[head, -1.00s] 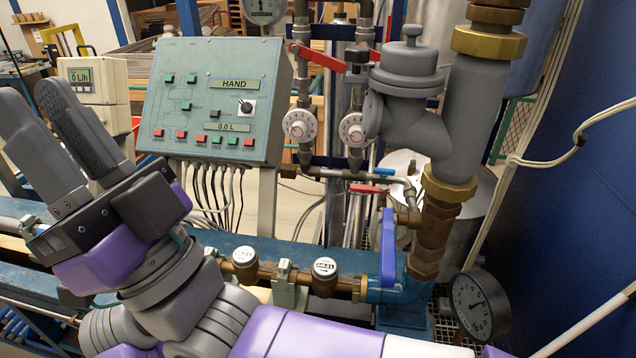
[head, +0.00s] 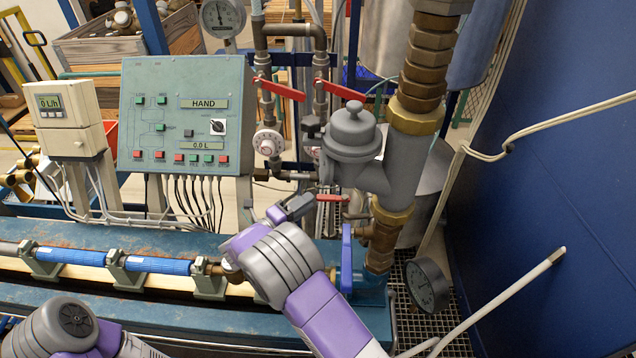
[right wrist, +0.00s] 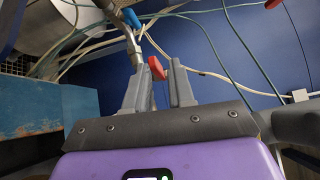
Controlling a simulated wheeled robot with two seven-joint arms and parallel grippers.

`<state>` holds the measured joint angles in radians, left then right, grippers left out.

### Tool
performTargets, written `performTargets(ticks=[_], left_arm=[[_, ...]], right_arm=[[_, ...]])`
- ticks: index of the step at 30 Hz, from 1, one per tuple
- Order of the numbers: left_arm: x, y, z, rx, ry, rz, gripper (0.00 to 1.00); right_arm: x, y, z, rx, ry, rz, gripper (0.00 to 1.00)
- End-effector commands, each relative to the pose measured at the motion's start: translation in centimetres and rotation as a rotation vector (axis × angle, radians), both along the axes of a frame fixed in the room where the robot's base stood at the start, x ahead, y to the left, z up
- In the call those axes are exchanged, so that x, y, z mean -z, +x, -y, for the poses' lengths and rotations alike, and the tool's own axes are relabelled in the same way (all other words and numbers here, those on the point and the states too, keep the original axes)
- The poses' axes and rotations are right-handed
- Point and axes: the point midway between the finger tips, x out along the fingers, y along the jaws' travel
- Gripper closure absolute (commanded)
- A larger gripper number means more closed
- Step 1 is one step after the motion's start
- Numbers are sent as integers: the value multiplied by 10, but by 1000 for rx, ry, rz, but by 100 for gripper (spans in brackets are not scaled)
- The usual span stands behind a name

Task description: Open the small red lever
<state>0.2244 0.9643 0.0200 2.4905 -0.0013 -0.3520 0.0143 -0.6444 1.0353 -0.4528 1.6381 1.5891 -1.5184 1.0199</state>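The small red lever (head: 331,198) lies roughly level on a thin pipe below the grey valve body in the head view. My right gripper (head: 297,205) reaches it from the left, with its fingers close to the lever. In the right wrist view, a red lever end (right wrist: 156,68) shows at the gap between the fingertips of my right gripper (right wrist: 160,75). The fingers are apart, and I cannot tell whether they touch the lever. My left gripper is not in view; only part of my left arm shows at bottom left.
Two larger red levers (head: 280,88) (head: 340,90) sit above on vertical pipes. A blue lever (head: 346,258) stands upright close to my right arm. The grey valve body (head: 352,135), a gauge (head: 427,285) and the control panel (head: 180,115) surround the spot.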

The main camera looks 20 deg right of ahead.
Motion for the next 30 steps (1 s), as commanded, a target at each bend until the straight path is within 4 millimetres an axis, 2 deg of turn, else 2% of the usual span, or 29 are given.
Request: performTargets(ticks=[1, 5, 18, 22, 30], left_arm=[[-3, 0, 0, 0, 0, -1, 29], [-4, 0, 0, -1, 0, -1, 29], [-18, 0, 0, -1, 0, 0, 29], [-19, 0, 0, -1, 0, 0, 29], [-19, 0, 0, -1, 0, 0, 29]], right_arm=[[5, -6, 10, 27, -12, -45, 77], [10, -11, 23, 57, -29, -96, 77], [10, 9, 80, 56, -28, -96, 77], [11, 12, 89, 54, -28, -96, 77], [11, 13, 90, 53, -28, -96, 77]])
